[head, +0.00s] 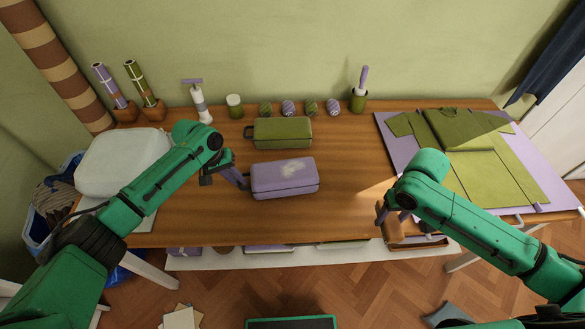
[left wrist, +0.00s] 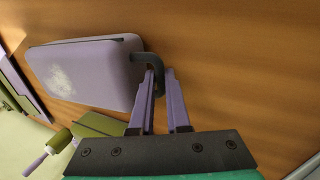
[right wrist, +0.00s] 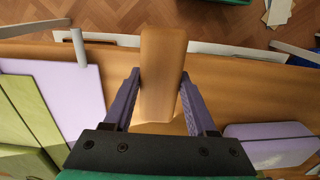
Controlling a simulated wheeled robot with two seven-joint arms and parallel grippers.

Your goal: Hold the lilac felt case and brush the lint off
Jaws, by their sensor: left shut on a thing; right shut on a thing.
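The lilac felt case (head: 284,180) lies on the table, with a pale fuzzy lint patch (head: 292,169) on its top. In the left wrist view the case (left wrist: 95,80) shows its dark handle (left wrist: 150,60) at one end. My left gripper (head: 240,182) is shut on that handle, at the case's left end. My right gripper (head: 384,212) is shut on a plain brown wooden block, seemingly the brush (right wrist: 162,70), near the table's front edge. It is apart from the case, to its right. Any bristles are hidden.
A green case (head: 282,132) lies just behind the lilac one. Rolled balls and a cup (head: 357,100) with a lilac-handled tool stand along the back. A lilac mat (head: 395,150) with folded green clothes fills the right. A white bag (head: 120,165) sits left. Table between case and right gripper is clear.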

